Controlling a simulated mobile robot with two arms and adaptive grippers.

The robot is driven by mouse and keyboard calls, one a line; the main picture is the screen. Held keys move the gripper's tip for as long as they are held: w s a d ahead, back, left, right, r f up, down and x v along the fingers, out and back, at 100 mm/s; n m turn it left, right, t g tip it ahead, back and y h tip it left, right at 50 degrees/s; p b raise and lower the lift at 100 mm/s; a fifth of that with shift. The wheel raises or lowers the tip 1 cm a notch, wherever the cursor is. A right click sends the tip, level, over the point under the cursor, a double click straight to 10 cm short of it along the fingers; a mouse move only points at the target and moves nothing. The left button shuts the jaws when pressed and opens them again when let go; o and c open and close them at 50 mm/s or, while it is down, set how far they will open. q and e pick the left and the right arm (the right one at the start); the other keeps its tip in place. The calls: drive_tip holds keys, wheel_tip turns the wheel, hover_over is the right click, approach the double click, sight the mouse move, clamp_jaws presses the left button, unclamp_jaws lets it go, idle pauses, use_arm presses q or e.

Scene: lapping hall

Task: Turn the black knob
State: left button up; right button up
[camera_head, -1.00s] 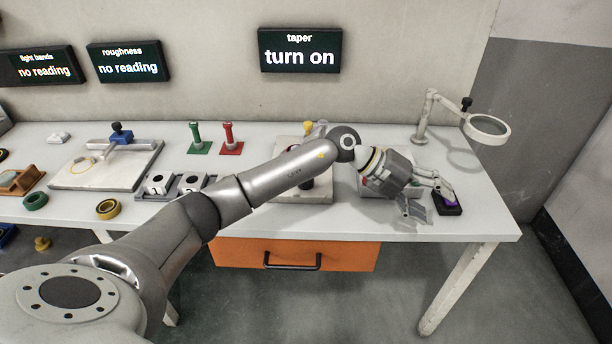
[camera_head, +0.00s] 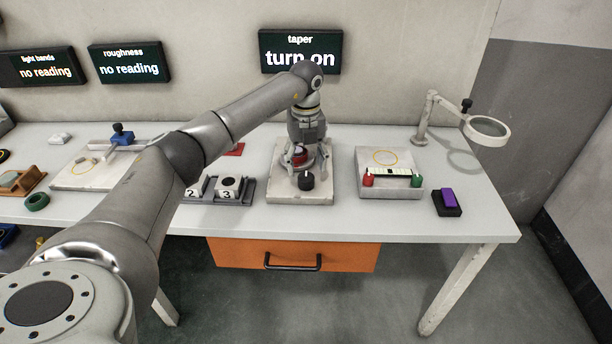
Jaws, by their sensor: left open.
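The black knob (camera_head: 306,181) stands upright near the front of a pale plate (camera_head: 285,196) in the middle of the table. My left gripper (camera_head: 301,163) points down over the same plate, just behind the knob. Its fingers are spread, with a red round part (camera_head: 299,153) showing between them. I cannot tell whether the fingers touch that part. The gripper appears apart from the knob, and the knob is not hidden. My right gripper is out of view.
Right of the plate are a pale block (camera_head: 408,187) with red and green ends on it, a purple-topped black block (camera_head: 447,201) and a magnifier (camera_head: 489,127) on a stand. Numbered cubes (camera_head: 228,187) sit in a tray on the left. A display (camera_head: 299,40) reads "turn on".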

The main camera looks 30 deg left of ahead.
sight(306, 176)
use_arm(q)
drive_tip(key=shift+f, duration=2.7)
drive_tip(key=c, duration=1)
drive_tip(key=shift+m, duration=0.4)
